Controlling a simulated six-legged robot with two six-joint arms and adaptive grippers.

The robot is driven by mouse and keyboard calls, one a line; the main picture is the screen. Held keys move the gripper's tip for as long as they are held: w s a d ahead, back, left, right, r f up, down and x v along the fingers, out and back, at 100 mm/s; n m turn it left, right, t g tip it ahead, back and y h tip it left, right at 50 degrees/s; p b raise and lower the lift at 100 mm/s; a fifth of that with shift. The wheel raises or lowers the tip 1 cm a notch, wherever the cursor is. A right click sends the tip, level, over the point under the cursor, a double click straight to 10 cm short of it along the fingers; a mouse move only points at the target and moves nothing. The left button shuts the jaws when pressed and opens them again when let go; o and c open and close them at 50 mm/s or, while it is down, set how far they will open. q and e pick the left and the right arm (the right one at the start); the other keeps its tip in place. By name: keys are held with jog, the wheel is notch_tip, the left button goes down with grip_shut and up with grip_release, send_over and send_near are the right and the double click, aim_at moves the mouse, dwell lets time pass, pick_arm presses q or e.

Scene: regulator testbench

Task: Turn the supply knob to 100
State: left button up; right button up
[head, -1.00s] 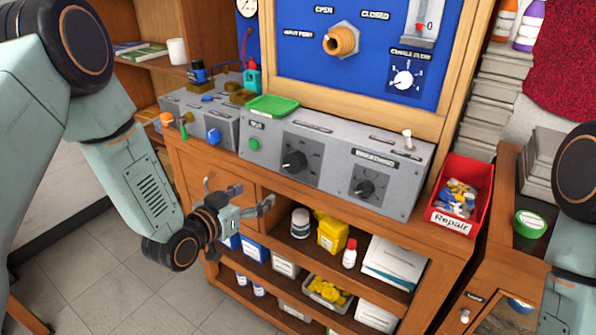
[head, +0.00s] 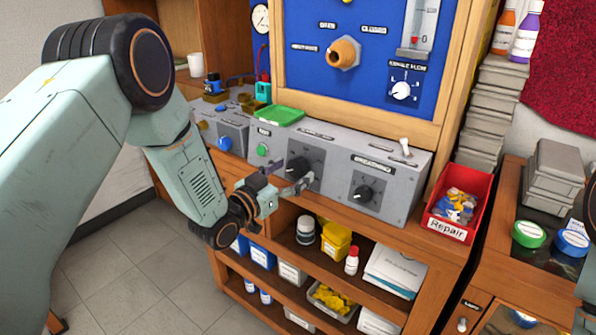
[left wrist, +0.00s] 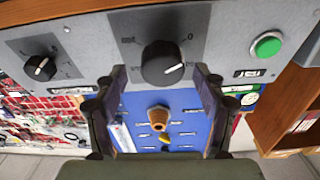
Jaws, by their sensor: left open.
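Two black knobs sit on the grey console's sloped front. The left knob (head: 297,167) is beside a green button (head: 262,150); the right knob (head: 363,193) is farther right. Their labels are too small to read surely. My left gripper (head: 289,183) is open and empty, just in front of the left knob and partly overlapping its dial plate. In the left wrist view this knob (left wrist: 162,64) lies ahead between the open fingers (left wrist: 157,84), apparently apart from them, with a 0 mark by its dial. The other knob (left wrist: 40,68) is at the left there. My right gripper is out of view.
A green tray (head: 279,116) lies on top of the console. A red Repair bin (head: 447,228) stands at its right end. Shelves with jars and boxes are below. A blue panel (head: 300,70) rises behind, with an orange port and another dial.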

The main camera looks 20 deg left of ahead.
pick_arm(q)
jog(key=shift+w, duration=0.95)
jog(key=shift+w+d, duration=0.15)
jog(key=shift+d, duration=0.15)
jog(key=shift+c, duration=0.5)
jog(key=shift+a, duration=0.15)
jog(key=c, duration=1.1)
